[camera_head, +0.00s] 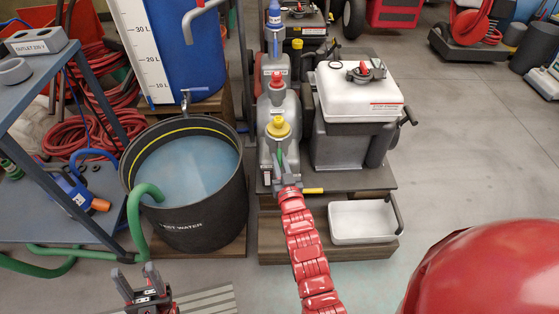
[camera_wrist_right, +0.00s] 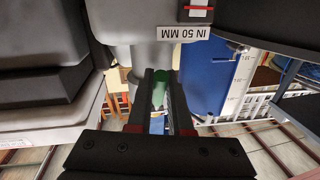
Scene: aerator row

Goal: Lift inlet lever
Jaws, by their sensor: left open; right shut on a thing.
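The grey pump unit (camera_head: 267,147) with a yellow cap (camera_head: 278,127) stands in the middle of the head view. My right gripper (camera_head: 281,168) is at its front, at the end of my red arm. In the right wrist view my right gripper (camera_wrist_right: 163,75) is shut on a green lever (camera_wrist_right: 159,88), just below a label (camera_wrist_right: 182,33) reading IN 50 MM. Much of the lever is hidden by the fingers. A yellow handle (camera_head: 313,190) lies level beside my right wrist. My left gripper (camera_head: 149,281) is open and empty at the lower left, apart from the pump.
A black tub of water (camera_head: 190,225) with a green hose (camera_head: 140,215) stands left of the pump. A white-topped machine (camera_head: 345,100) and a white tray (camera_head: 362,222) are to the right. A blue-grey shelf (camera_head: 60,205) is at the far left. Open floor lies at right.

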